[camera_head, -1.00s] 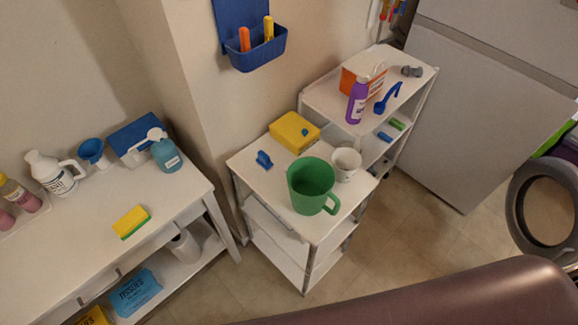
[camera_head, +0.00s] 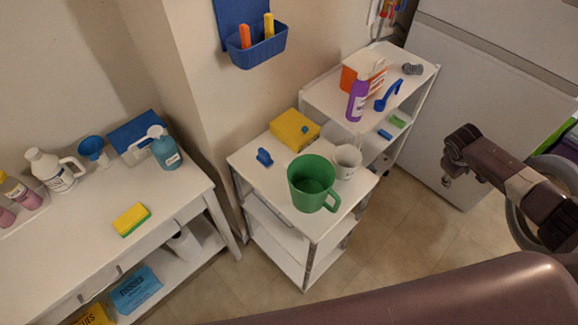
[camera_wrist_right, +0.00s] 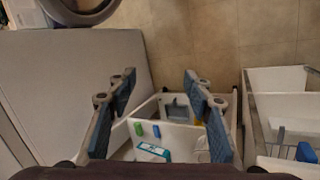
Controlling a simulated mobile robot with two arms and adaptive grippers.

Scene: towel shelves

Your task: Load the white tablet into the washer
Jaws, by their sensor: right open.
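I cannot make out a white tablet in either view. A green block (camera_head: 398,121) and a blue block (camera_head: 384,134) lie on the shelf below the top of the rear white cart. They also show in the right wrist view, green (camera_wrist_right: 138,129) and blue (camera_wrist_right: 156,131), between and beyond my fingers. My right gripper (camera_wrist_right: 160,112) is open and empty above that cart. In the head view my right arm hangs in front of the washer's round grey door (camera_head: 518,215), hiding part of it. My left gripper is out of view.
The rear cart (camera_head: 335,103) carries a purple bottle (camera_head: 357,102), an orange box and a blue scoop. The front cart (camera_head: 245,160) holds a green pitcher (camera_head: 312,185), a white cup and a yellow box. A tall grey cabinet (camera_head: 470,90) stands right. Floor between is clear.

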